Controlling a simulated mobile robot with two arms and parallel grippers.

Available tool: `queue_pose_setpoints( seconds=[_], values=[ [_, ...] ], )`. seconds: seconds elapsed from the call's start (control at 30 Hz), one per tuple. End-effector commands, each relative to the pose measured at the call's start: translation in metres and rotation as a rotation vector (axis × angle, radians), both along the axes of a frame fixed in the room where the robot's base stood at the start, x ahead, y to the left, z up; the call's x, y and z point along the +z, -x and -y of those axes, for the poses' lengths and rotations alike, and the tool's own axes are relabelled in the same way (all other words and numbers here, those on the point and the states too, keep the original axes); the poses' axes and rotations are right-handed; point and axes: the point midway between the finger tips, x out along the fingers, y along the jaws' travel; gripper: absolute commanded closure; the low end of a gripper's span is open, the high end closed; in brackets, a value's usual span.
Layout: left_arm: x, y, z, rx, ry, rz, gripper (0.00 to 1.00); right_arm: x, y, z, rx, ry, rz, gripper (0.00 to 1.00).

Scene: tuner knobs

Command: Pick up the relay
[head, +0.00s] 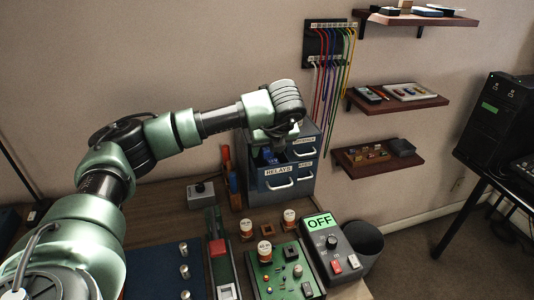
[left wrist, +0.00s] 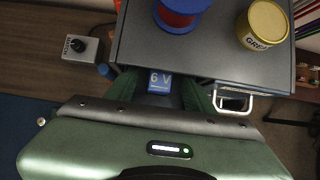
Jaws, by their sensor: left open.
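A blue relay marked "6 V" (left wrist: 159,80) shows in the left wrist view, between the green fingers of my left gripper (left wrist: 160,92). The gripper is open, with a finger on each side of the relay; I cannot tell whether either touches it. In the head view my left gripper (head: 268,150) reaches down over the drawer labelled RELAYS (head: 279,172), which stands pulled out from the grey-blue cabinet (head: 309,142). Blue pieces show at the drawer, but the gripper and wrist partly hide its inside. My right gripper is in neither view.
On the cabinet top stand a blue and red spool (left wrist: 181,14) and a yellow can (left wrist: 262,25). A grey knob box (head: 201,195) is left of the cabinet. A green circuit board (head: 284,272), an OFF meter (head: 333,245) and a dark bin (head: 363,243) are in front.

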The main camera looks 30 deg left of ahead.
Motion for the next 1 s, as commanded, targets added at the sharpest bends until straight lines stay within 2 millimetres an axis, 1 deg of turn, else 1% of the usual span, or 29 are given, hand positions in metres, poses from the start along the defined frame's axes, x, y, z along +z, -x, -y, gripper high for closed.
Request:
queue_pose_setpoints(
  seconds=[0.07, 0.17, 0.2, 0.27, 0.53, 0.67, 0.77, 0.87, 1.0],
  values=[
    [0.000, 0.000, 0.000, 0.000, 0.000, 0.000, 0.47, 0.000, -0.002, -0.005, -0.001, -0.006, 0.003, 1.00],
    [0.000, 0.000, 0.000, 0.000, 0.000, 0.000, 0.72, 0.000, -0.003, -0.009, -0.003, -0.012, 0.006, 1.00],
    [0.000, 0.000, 0.000, 0.000, 0.000, 0.000, 0.83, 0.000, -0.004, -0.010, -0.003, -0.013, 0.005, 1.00],
    [0.000, 0.000, 0.000, 0.000, 0.000, 0.000, 1.00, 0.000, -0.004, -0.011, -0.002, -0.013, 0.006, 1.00],
    [0.001, 0.000, 0.000, 0.000, 0.000, 0.000, 1.00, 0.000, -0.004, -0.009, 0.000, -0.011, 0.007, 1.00],
    [0.001, 0.000, 0.000, 0.000, 0.000, 0.002, 1.00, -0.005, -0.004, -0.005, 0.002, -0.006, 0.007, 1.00],
    [0.004, -0.001, 0.000, 0.001, 0.001, 0.003, 1.00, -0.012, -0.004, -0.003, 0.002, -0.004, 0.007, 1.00],
    [0.000, 0.003, 0.005, -0.005, -0.048, 0.039, 1.00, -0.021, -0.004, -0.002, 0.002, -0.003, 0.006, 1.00],
    [-0.004, 0.008, 0.011, -0.006, -0.150, 0.126, 1.00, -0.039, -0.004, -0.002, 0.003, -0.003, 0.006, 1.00]
  ],
)
